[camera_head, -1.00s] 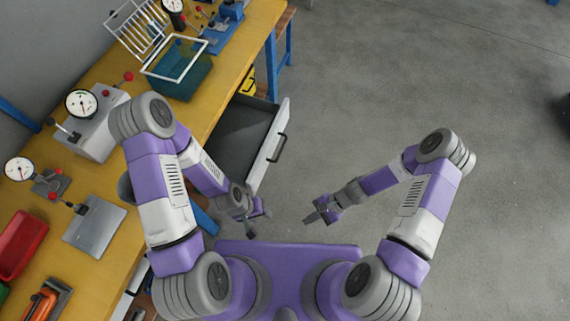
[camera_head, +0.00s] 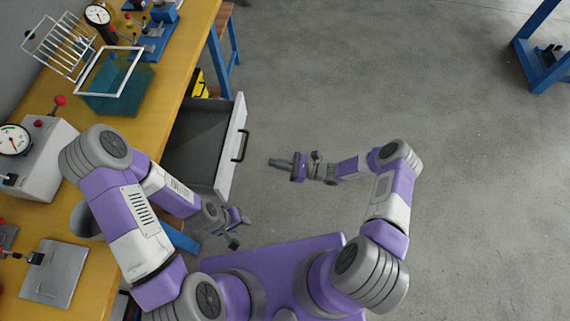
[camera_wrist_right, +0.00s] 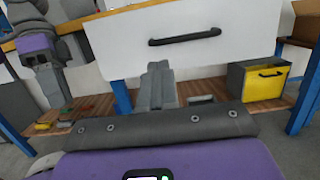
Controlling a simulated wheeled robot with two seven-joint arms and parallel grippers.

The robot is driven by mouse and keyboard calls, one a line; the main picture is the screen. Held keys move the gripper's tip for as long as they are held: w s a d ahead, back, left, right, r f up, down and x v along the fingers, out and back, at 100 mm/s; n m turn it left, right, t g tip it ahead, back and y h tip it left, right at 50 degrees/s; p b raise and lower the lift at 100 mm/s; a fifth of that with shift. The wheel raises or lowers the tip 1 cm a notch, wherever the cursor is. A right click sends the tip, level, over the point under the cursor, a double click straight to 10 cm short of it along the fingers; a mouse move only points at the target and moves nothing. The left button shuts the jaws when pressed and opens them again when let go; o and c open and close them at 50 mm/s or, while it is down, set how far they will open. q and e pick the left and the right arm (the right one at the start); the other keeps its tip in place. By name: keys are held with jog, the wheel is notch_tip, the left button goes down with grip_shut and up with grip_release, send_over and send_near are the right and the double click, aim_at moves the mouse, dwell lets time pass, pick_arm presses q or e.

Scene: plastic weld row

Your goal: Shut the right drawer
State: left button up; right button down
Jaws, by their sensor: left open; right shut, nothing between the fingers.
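The right drawer (camera_head: 204,150) stands pulled out from the yellow workbench in the head view, its grey inside empty. Its white front (camera_head: 233,141) carries a dark bar handle (camera_head: 241,146). In the right wrist view the white front (camera_wrist_right: 180,40) and handle (camera_wrist_right: 185,37) are ahead of the gripper. My right gripper (camera_head: 272,161) is shut and empty, pointing left at the drawer front with a gap between; it also shows in the wrist view (camera_wrist_right: 158,68), below the handle. My left gripper (camera_head: 238,228) is open and empty, below the drawer's near end.
The yellow bench (camera_head: 182,78) carries a teal bin (camera_head: 115,88), a gauge device (camera_head: 40,150) and a metal plate (camera_head: 55,273). A yellow-fronted box (camera_wrist_right: 264,80) sits on the lower wooden shelf. Grey floor (camera_head: 330,80) to the right is open.

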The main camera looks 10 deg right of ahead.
jog(key=x, duration=0.8)
jog(key=shift+a, duration=0.1)
